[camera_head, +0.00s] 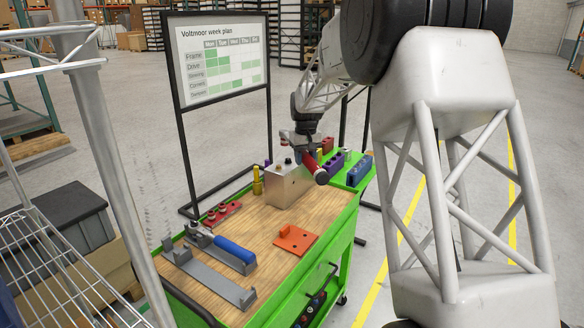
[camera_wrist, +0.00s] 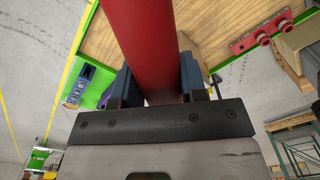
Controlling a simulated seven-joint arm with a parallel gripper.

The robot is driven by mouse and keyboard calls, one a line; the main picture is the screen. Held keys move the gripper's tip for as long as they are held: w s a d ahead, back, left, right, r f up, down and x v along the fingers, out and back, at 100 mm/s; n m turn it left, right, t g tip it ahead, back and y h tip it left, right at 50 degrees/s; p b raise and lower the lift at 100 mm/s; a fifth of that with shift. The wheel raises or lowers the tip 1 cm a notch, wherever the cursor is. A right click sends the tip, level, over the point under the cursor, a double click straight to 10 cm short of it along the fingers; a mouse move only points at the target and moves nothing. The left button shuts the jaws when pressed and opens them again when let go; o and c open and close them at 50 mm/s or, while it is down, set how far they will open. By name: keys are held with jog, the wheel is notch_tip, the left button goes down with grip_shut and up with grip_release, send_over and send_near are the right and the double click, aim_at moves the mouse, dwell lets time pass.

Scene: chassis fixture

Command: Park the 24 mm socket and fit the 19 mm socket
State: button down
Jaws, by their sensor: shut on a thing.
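In the head view this red tool (camera_head: 307,164) is tilted, with a dark round end toward the camera. A red rail (camera_head: 222,213) with several small sockets lies on the cart's left side; it also shows in the wrist view (camera_wrist: 262,34). I cannot read socket sizes, nor see whether a socket is on the held tool.
Purple (camera_head: 326,167) and blue (camera_head: 360,171) blocks stand at the far right. A schedule board (camera_head: 221,58) stands behind.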

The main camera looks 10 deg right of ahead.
jog(key=s+a+f+n, duration=0.3)
jog(key=a+f, duration=1.1)
jog(key=a, duration=0.3)
jog(key=shift+s+a, duration=0.2)
jog(key=shift+a, duration=0.05)
jog(key=shift+f, duration=0.2)
